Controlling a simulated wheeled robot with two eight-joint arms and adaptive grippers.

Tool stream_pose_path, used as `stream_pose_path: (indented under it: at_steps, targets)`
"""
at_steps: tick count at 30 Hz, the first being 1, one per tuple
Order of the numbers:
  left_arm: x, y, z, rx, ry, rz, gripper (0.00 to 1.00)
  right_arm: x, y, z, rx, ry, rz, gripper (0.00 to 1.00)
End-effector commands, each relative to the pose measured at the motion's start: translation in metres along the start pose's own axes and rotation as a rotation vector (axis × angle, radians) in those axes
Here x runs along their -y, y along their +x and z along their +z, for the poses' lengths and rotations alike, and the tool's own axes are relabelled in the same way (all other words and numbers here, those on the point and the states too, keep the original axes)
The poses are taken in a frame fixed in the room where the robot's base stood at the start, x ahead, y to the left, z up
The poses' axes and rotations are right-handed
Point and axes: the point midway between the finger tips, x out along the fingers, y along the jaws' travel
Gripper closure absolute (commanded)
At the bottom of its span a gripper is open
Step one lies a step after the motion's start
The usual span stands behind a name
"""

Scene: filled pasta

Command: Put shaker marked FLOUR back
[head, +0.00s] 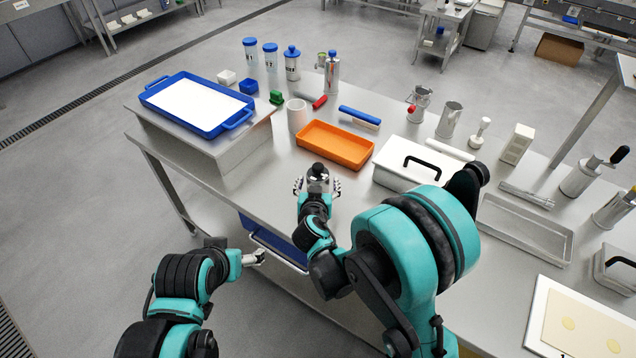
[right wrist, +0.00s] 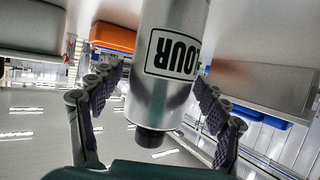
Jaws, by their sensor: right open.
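The metal shaker marked FLOUR (right wrist: 170,60) shows large in the right wrist view, its label upside down and its dark cap toward the bottom of the picture. In the head view its dark top (head: 318,170) shows near the front edge of the steel table (head: 262,190). My right gripper (head: 318,186) is around the shaker with its fingers spread on both sides. In the right wrist view a gap shows between the left finger and the shaker. The shaker's base is hidden. My left gripper (head: 254,258) is low, in front of the table, away from the shaker.
An orange tray (head: 336,146) lies just behind the shaker. A white lidded box (head: 392,178) is to its right, and a white cup (head: 297,116) behind left. A blue tray (head: 236,122) sits on a raised steel block. Several blue-lidded shakers (head: 292,66) stand at the back.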

Motion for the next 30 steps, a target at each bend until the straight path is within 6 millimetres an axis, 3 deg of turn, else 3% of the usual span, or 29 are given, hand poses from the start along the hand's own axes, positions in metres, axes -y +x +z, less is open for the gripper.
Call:
stream_pose_path:
  at_steps: [4, 7, 15, 21, 30]
  targets:
    - [0.000, -0.003, -0.002, 0.000, 0.000, 0.000, 0.21, 0.000, -0.003, -0.005, 0.000, 0.000, 0.000, 0.25]
    - [0.000, -0.006, -0.004, 0.000, 0.000, 0.000, 0.21, 0.001, -0.016, -0.004, 0.001, 0.000, -0.002, 0.25]
    - [0.000, -0.021, -0.015, 0.000, 0.000, 0.000, 0.21, 0.001, -0.076, -0.006, 0.000, -0.002, -0.004, 0.25]
    - [0.000, -0.027, -0.019, 0.000, 0.000, 0.000, 0.21, 0.001, -0.109, -0.004, 0.000, -0.002, -0.002, 0.25]
    - [0.000, -0.028, -0.020, 0.000, 0.000, 0.000, 0.21, -0.001, -0.122, -0.003, 0.002, 0.000, 0.001, 0.25]
